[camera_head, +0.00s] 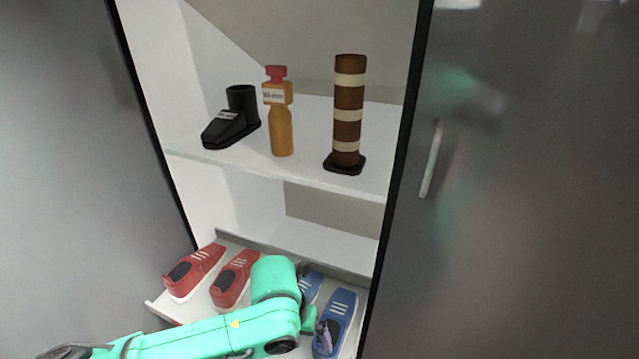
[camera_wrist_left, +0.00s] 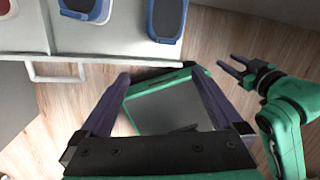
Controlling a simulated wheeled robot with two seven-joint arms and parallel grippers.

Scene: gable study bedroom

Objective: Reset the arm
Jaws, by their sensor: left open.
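My left arm (camera_head: 200,338) comes in from the lower left in the head view and reaches across the pull-out shoe shelf. My left gripper (camera_head: 318,328) is partly hidden there, in front of the blue shoes (camera_head: 338,315). In the left wrist view its dark fingers (camera_wrist_left: 160,95) are wide apart with nothing held between them. My right gripper (camera_wrist_left: 232,62) shows at the upper right of the left wrist view, its two dark fingers apart and empty over the floor. It does not show in the head view.
Red shoes (camera_head: 235,278) stand left of the blue ones. Above them, a shelf (camera_head: 305,178) bears a black boot (camera_head: 236,115), an orange bottle (camera_head: 281,130) and a brown-and-cream striped column (camera_head: 348,110). A dark door with a handle (camera_head: 431,160) is at right. Wooden floor (camera_wrist_left: 245,30) lies below.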

